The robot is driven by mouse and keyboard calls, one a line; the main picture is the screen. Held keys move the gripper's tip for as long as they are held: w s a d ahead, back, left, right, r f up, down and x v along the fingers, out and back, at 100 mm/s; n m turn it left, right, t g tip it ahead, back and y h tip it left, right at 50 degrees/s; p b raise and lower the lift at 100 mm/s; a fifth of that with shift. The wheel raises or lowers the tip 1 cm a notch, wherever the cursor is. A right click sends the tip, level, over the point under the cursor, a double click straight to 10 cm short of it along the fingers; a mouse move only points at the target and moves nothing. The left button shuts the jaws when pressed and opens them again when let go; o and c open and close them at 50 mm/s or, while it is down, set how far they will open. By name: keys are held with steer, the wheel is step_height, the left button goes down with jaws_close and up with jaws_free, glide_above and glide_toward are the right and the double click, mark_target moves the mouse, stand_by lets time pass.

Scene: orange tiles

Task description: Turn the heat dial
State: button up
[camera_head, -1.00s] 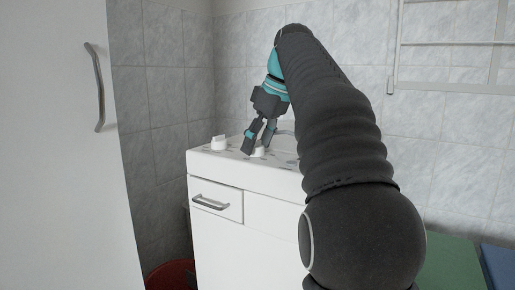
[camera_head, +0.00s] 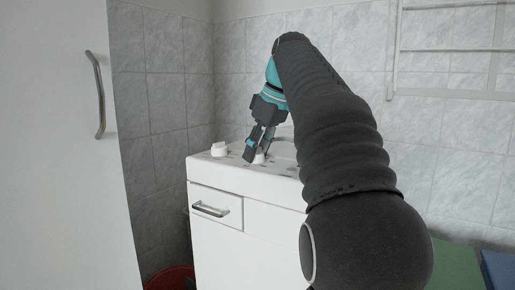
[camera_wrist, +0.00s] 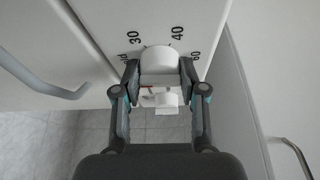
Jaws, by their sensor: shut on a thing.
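The heat dial (camera_wrist: 160,60) is a white round knob on a white panel, with 30, 40 and 60 printed around it in the wrist view. My gripper (camera_wrist: 160,72) is shut on it, with one dark finger on each side. In the head view my gripper (camera_head: 258,158) points down onto the top of the white cabinet (camera_head: 260,184). A bit of the white dial (camera_head: 259,157) shows between the fingers. The dial's pointer mark cannot be made out.
Another white knob (camera_head: 219,149) stands left of my gripper on the cabinet top. The cabinet front has a drawer with a grey handle (camera_head: 211,209). A white door (camera_head: 60,150) stands at the left, and a tiled wall (camera_head: 240,60) is behind. A red bowl-like thing (camera_head: 172,278) is on the floor.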

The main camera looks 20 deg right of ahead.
steer(key=m+h+p, duration=0.1)
steer(key=m, duration=0.2)
steer(key=m+h+p, duration=0.1)
steer(key=m+p, duration=0.1)
steer(key=shift+a+r+m, duration=0.15)
steer(key=shift+m, duration=0.25)
steer(key=m+h+p, duration=0.2)
steer(key=m+p, duration=0.1)
steer(key=m, duration=0.2)
steer(key=shift+m, duration=0.3)
steer(key=o, duration=1.1)
steer(key=shift+o, duration=0.2)
steer(key=v, duration=1.1)
steer(key=shift+a+r, duration=0.2)
steer(key=shift+r, duration=0.1)
steer(key=shift+s, duration=0.2)
